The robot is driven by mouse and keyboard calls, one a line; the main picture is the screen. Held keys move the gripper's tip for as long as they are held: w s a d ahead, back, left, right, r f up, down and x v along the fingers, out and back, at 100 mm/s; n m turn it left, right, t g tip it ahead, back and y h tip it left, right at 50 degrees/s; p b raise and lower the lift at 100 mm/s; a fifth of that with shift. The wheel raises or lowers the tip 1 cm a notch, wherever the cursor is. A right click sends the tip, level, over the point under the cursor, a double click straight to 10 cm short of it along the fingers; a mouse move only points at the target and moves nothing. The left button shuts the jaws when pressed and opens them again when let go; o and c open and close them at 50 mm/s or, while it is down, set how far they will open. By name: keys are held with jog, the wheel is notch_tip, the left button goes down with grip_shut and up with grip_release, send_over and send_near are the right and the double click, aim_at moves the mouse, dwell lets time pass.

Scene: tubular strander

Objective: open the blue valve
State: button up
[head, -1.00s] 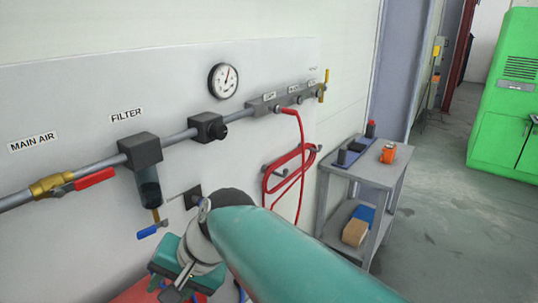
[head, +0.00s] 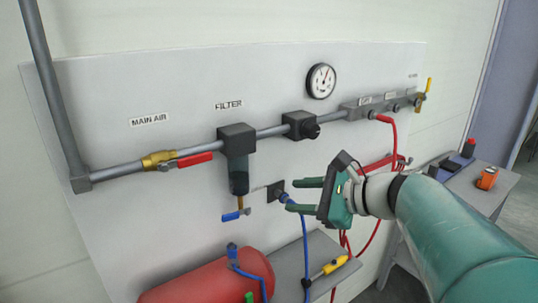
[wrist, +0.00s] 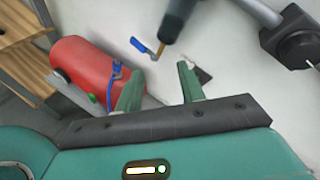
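The blue valve (head: 236,215) is a small blue lever on the brass drain under the dark filter bowl (head: 238,177). Its handle lies nearly level and points left. In the wrist view the blue valve (wrist: 140,45) shows beyond the fingertips, at the upper middle, beside the filter bowl (wrist: 180,18). My gripper (head: 290,195) is open and empty, right of the valve and apart from it. Its fingers point left in the head view. The gripper also shows in the wrist view (wrist: 160,75), with a clear gap between its two green fingers.
A blue hose hangs from a wall socket (head: 275,192) behind the fingertips. A red tank (head: 205,282) and a grey shelf (head: 325,262) stand below. The main air valve's red handle (head: 195,159) is at upper left. A grey cart (head: 485,195) stands right.

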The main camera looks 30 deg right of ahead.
jog(key=s+d+r+m+t+h, duration=0.1)
jog(key=d+r+m+t, duration=0.1)
jog(key=d, duration=0.4)
jog(key=s+d+r+m+t+h, duration=0.2)
jog(key=d+r+m, duration=0.2)
jog(key=d+m, duration=0.1)
jog(key=shift+s+d+m+t, duration=0.3)
jog(key=shift+d, duration=0.15)
jog(key=shift+c, duration=0.2)
